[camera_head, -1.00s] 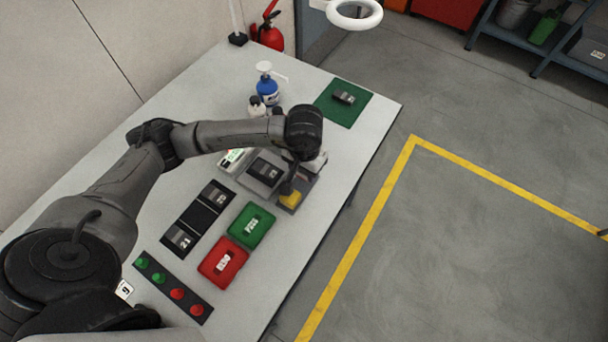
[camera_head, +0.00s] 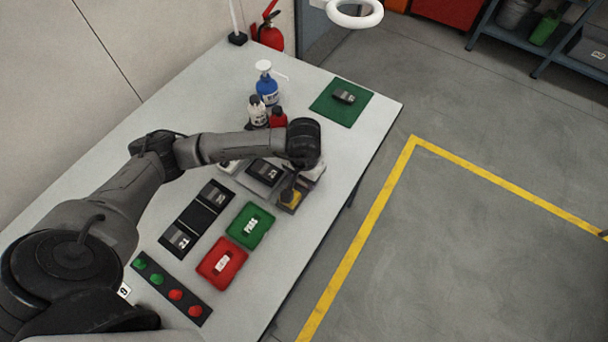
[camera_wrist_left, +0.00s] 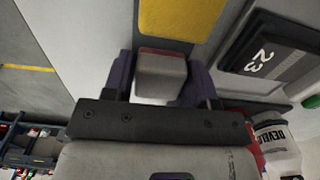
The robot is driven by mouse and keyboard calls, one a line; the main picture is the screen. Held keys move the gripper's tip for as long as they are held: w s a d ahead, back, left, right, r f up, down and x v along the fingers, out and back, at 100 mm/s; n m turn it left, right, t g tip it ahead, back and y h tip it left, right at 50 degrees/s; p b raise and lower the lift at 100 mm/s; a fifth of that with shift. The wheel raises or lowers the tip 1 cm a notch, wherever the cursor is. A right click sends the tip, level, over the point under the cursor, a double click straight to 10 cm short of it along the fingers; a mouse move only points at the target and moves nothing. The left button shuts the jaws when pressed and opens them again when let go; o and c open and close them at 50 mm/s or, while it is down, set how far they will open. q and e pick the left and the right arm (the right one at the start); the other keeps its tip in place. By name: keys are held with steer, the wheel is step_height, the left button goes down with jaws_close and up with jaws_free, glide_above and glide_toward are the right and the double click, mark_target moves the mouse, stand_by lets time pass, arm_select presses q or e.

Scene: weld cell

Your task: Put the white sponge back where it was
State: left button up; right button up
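The white sponge (camera_wrist_left: 161,72) is a pale block with a reddish strip on one edge. In the left wrist view it sits between the two dark fingers of my left gripper (camera_wrist_left: 161,80), touching both. In the head view my left gripper (camera_head: 291,189) is over the near right end of the grey tray (camera_head: 287,209), and the sponge cannot be made out there. A yellow sponge (camera_head: 290,198) lies in that end, partly covered by the gripper; it also shows in the left wrist view (camera_wrist_left: 180,17), close beyond the fingertips. My right gripper is out of view.
A dark block marked 23 (camera_wrist_left: 268,58) lies beside the gripper. Behind the arm stand a white bottle (camera_head: 257,112), a red bottle (camera_head: 278,118) and a blue spray bottle (camera_head: 267,88). Green (camera_head: 250,226) and red (camera_head: 222,262) trays lie nearer.

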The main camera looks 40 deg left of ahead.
arm_select(q)
steer(key=o, duration=0.3)
steer(key=shift+r, duration=0.25)
step_height(320, 180, up, 12)
steer(key=shift+f+p, duration=0.1)
steer(key=shift+p, duration=0.65)
